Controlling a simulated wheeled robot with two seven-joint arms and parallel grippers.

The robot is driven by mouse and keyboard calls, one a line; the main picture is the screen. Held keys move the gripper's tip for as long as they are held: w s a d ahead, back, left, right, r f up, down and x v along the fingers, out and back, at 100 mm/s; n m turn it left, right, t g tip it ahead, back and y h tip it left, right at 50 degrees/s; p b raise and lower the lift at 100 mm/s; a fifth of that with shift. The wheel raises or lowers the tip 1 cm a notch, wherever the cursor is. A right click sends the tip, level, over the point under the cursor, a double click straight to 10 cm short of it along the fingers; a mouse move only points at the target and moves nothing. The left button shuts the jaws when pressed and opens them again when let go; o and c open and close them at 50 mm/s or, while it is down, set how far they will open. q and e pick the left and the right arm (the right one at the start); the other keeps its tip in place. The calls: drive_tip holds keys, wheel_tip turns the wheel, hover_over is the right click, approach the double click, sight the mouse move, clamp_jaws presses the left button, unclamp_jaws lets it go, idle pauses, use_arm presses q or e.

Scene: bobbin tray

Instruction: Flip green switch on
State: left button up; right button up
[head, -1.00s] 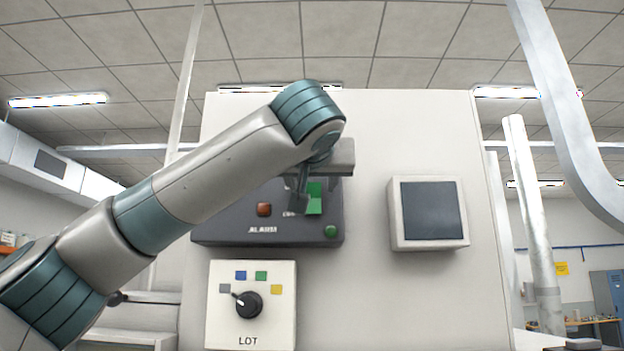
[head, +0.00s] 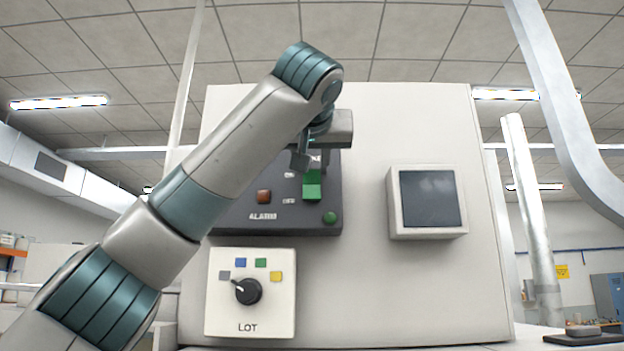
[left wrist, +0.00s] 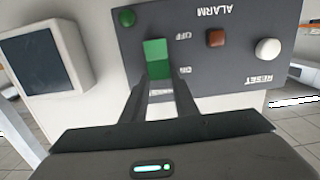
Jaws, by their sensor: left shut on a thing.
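The green switch (head: 312,187) is on the dark ALARM panel (head: 250,226), between ON and OFF labels and the green lamp. The switch also shows in the left wrist view (left wrist: 156,52), where the panel appears upside down. My left gripper (head: 308,162) is at the upper, ON end of the switch. Its two fingers (left wrist: 160,98) are shut on the switch's projecting part, one on each side. The fingers partly hide the switch, so its exact tilt is hard to tell. My right gripper is in neither view.
A brown-red button (head: 264,196) and a green lamp (head: 330,217) share the panel. A white button (left wrist: 267,49) is beside them. Below is the LOT plate with a black knob (head: 248,291). A grey screen box (head: 428,202) juts out to the right.

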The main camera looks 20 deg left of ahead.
use_arm(q)
drive_tip(key=shift+w+d+f+g, duration=0.1)
drive_tip(key=shift+w+f+g, duration=0.05)
drive_tip(key=shift+f+g, duration=0.15)
drive_tip(key=shift+r+g+h+p, duration=0.3)
drive_tip(key=shift+r+g+p, duration=0.15)
drive_tip(key=shift+g+p, duration=0.35)
drive_tip(key=shift+w+f+g+p, duration=0.1)
drive_tip(key=shift+g+p, duration=0.2)
drive_tip(key=shift+p, duration=0.3)
drive_tip(key=shift+f, duration=0.25)
drive_tip(key=o, duration=1.1)
drive_tip(key=shift+c, duration=0.2)
